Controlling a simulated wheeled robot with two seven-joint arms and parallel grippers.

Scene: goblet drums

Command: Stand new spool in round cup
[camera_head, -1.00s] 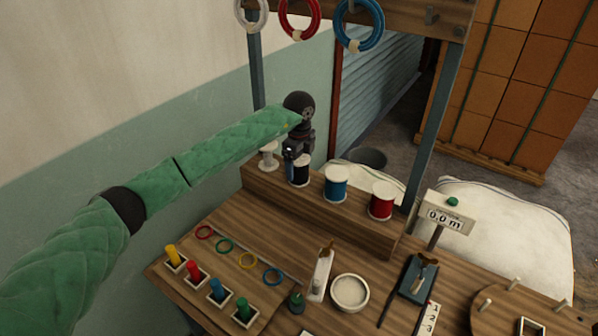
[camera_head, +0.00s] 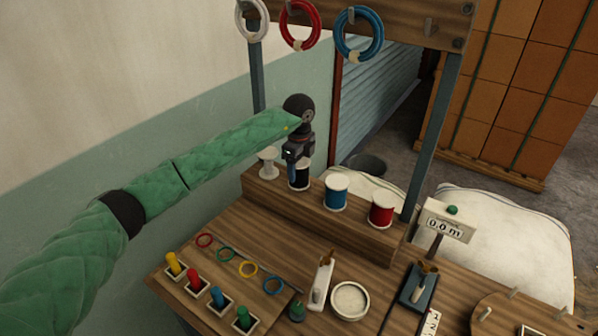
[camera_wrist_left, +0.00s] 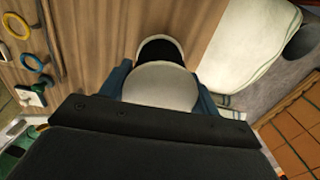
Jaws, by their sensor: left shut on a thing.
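A black spool with white ends (camera_head: 300,182) is at the raised wooden shelf, in a row with other spools. My left gripper (camera_head: 293,160) is shut on it from above; its white top end (camera_wrist_left: 160,87) fills the middle of the left wrist view, between the blue fingers. I cannot tell whether its base still touches the shelf. A round white cup-like dish (camera_head: 350,300) with pale contents stands at the front of the bench. My right gripper is not in view.
A bare white spool (camera_head: 268,163), a blue spool (camera_head: 336,190) and a red spool (camera_head: 381,211) share the shelf (camera_head: 330,218). A white dispenser (camera_head: 321,280) stands left of the dish. A counter sign (camera_head: 446,222) and a post (camera_head: 432,140) rise at right.

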